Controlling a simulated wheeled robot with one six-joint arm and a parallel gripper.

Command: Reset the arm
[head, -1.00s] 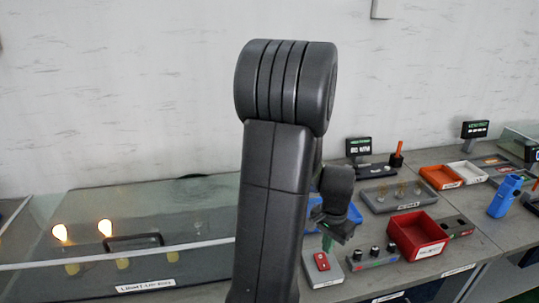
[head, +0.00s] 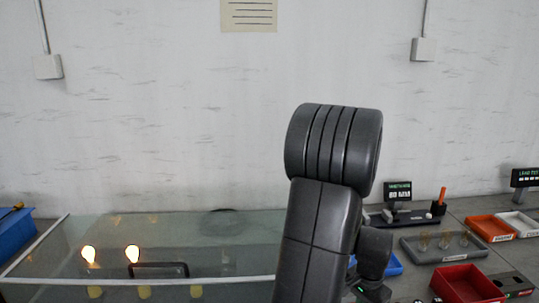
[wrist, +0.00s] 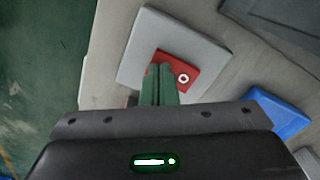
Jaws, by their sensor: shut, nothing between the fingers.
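My gripper (wrist: 158,84) shows in the wrist view as two green fingers shut together with nothing between them. Beyond the fingertips lies a red block with a white ring (wrist: 184,78), on a light grey pad (wrist: 150,35). The fingers overlap the block's left part in the picture; I cannot tell whether they touch it. In the head view my arm rises in the middle and bends down behind itself, and the fingers are out of sight there.
A glass-covered case with lit bulbs (head: 185,238) stands left of my arm. To the right are a red bin (head: 466,283), a grey tray with bulbs (head: 443,246), a small display (head: 398,190) and an orange tray (head: 491,228). A blue tray (wrist: 280,113) lies right of my gripper.

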